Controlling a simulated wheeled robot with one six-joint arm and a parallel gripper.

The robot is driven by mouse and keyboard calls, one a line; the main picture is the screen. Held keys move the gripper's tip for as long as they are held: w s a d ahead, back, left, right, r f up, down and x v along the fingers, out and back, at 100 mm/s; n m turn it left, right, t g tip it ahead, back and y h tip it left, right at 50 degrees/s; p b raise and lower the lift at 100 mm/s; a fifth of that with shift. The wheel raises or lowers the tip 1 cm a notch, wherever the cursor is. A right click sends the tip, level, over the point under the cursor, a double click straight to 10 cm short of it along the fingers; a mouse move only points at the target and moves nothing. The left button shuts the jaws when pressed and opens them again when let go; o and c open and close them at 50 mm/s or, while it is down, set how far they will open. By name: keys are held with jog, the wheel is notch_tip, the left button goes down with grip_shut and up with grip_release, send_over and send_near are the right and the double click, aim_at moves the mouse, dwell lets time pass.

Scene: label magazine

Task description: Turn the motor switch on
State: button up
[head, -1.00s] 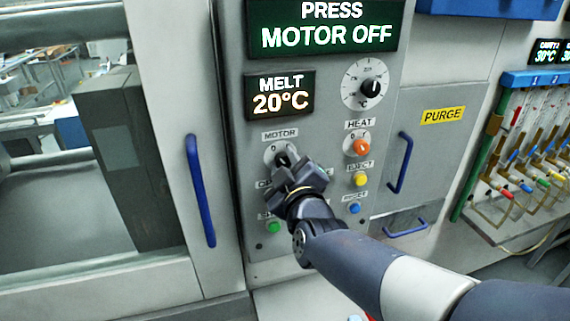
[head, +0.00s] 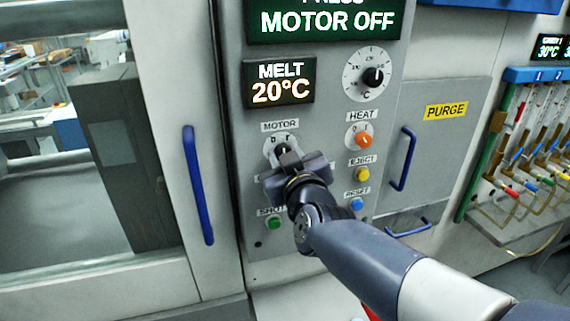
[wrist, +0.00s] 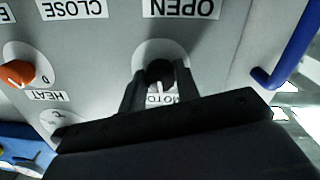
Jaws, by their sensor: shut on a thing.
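The motor switch is a black knob on a pale round plate (head: 271,144), under the MOTOR label (head: 280,125) on the grey panel. In the wrist view, the dark knob (wrist: 159,72) sits between the two fingers of my gripper (wrist: 160,84), which are shut on it. In the head view, my gripper (head: 286,157) is at the switch and hides its lower part. The knob's exact pointing is hard to tell. The display (head: 325,22) above reads MOTOR OFF, with a cut-off line over it.
The orange HEAT knob (head: 362,140) is close on the right, with the yellow EJECT (head: 362,174) and blue RESET (head: 357,204) buttons below. The green SHOT button (head: 273,223) is below my gripper. Blue handles stand left (head: 199,186) and right (head: 404,159).

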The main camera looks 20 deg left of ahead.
jog(key=shift+m+b, duration=1.85)
jog(key=shift+m, duration=2.25)
jog(key=o, duration=1)
jog(key=shift+c, duration=0.2)
jog(key=p+v, duration=0.3)
jog(key=v, duration=0.8)
